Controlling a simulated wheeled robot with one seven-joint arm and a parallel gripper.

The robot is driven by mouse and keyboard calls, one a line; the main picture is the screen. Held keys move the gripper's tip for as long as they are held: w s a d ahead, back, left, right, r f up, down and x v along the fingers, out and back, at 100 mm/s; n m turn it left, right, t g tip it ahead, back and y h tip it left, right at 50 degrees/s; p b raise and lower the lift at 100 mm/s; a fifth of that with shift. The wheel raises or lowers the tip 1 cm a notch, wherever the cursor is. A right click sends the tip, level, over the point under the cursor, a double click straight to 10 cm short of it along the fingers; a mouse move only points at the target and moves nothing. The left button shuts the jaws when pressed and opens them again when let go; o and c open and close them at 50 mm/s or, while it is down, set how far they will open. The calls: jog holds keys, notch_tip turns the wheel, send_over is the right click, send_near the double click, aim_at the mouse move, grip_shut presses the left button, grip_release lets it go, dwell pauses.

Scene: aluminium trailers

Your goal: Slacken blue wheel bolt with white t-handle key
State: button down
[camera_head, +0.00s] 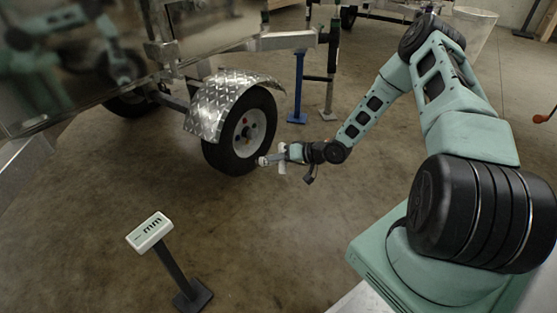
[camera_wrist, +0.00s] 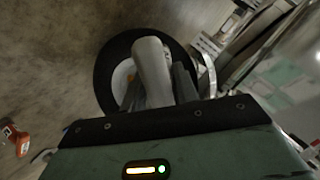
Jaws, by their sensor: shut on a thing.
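The white T-handle key (camera_head: 282,168) is held in my gripper (camera_head: 283,153), its pale end (camera_head: 263,161) pointing left toward the trailer wheel. In the wrist view the thick pale key (camera_wrist: 150,62) stands out between the dark fingers of my gripper (camera_wrist: 160,88), over the wheel (camera_wrist: 104,68). The wheel (camera_head: 232,157) has a black tyre and a pale hub (camera_head: 248,132). The key lies in front of the tyre's lower right in the head view; contact with any bolt is not visible. The bolts on the hub are too small to tell the blue one apart.
A tread-plate mudguard (camera_head: 215,98) covers the wheel's top. A blue stand (camera_head: 298,95) is behind the wheel. An orange-red object (camera_wrist: 14,138) shows in the wrist view. The floor between is clear.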

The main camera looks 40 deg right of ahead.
jog(key=d+f+m+t+b, duration=0.2)
jog(key=d+f+t+b, duration=0.2)
jog(key=f+t+b, duration=0.2)
jog(key=shift+s+f+m+h+b, duration=0.2)
jog(key=shift+f+m+h+b, duration=0.15)
jog(key=shift+f+b, duration=1.15)
jog(key=shift+s+d+r+b, duration=0.15)
jog(key=shift+d+r+b, duration=0.1)
jog(key=shift+b, duration=0.45)
